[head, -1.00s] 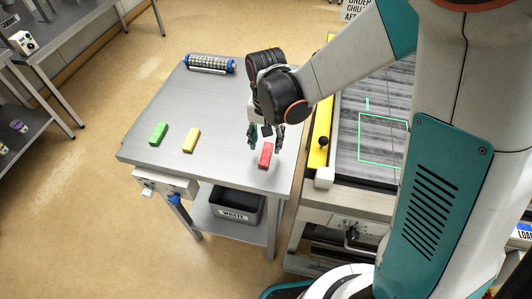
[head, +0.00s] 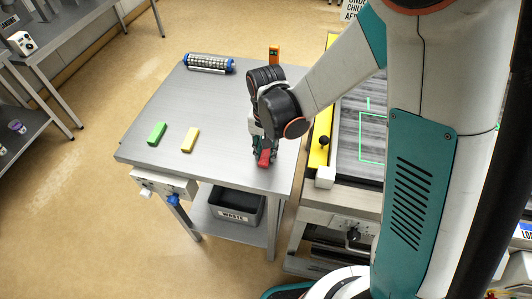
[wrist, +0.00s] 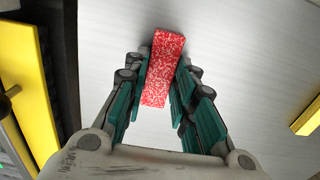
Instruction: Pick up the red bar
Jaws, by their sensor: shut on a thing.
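The red bar (head: 264,158) is on the metal table (head: 222,150), near its right front part. In the wrist view the speckled red bar (wrist: 163,68) lies between the two fingers, which press on its long sides. My gripper (head: 265,152) points down and is shut on the bar; it also shows in the wrist view (wrist: 160,92). The fingers hide part of the bar in the head view. I cannot tell any gap between the bar and the table top.
A green bar (head: 157,133) and a yellow bar (head: 190,139) lie to the left on the table. A blue-ended roller (head: 209,64) lies at the back. A yellow-edged conveyor (head: 319,137) stands right of the table. A waste bin (head: 236,205) sits below.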

